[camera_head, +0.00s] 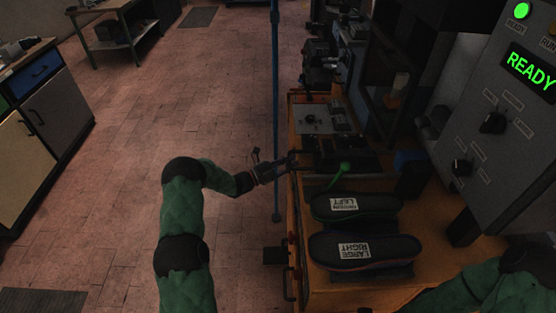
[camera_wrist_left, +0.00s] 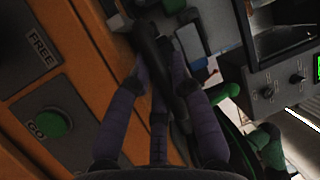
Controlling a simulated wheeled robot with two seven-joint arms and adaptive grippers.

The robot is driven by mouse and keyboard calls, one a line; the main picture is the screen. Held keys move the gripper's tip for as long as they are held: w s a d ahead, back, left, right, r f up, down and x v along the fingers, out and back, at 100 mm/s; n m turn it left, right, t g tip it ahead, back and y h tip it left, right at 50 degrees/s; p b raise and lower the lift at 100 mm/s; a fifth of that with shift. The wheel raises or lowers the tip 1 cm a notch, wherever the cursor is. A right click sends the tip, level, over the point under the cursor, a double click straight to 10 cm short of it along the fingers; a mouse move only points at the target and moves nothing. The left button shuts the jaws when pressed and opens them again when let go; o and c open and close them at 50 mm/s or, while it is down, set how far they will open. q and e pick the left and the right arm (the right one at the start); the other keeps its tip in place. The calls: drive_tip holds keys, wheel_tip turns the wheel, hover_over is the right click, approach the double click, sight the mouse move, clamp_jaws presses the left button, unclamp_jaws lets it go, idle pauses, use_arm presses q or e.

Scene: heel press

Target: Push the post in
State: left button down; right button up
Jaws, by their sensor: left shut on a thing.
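In the left wrist view, the fingers of my left gripper (camera_wrist_left: 157,78) are shut on a dark post (camera_wrist_left: 150,42), one finger on each side. The post runs between the fingers and is partly hidden by them. In the head view it is too small and dark to tell how far in it sits. My right gripper is out of view; only part of its green arm shows at the lower right.
Two dark shoe lasts (camera_head: 365,250) lie on the bench, labelled left and right. A green-knobbed lever (camera_head: 345,167) stands behind them. A control box (camera_head: 510,110) shows READY. A green GO button (camera_wrist_left: 50,123) and a FREE label (camera_wrist_left: 40,47) face the wrist camera.

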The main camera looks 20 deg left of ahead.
use_arm(q)
drive_tip(key=d, duration=0.1)
drive_tip(key=w+d, duration=0.1)
drive_tip(key=d, duration=0.1)
drive_tip(key=shift+w, duration=0.2)
drive_tip(key=c, duration=1.1)
unclamp_jaws()
drive_tip(key=shift+a, duration=0.1)
drive_tip(key=v, duration=1.2)
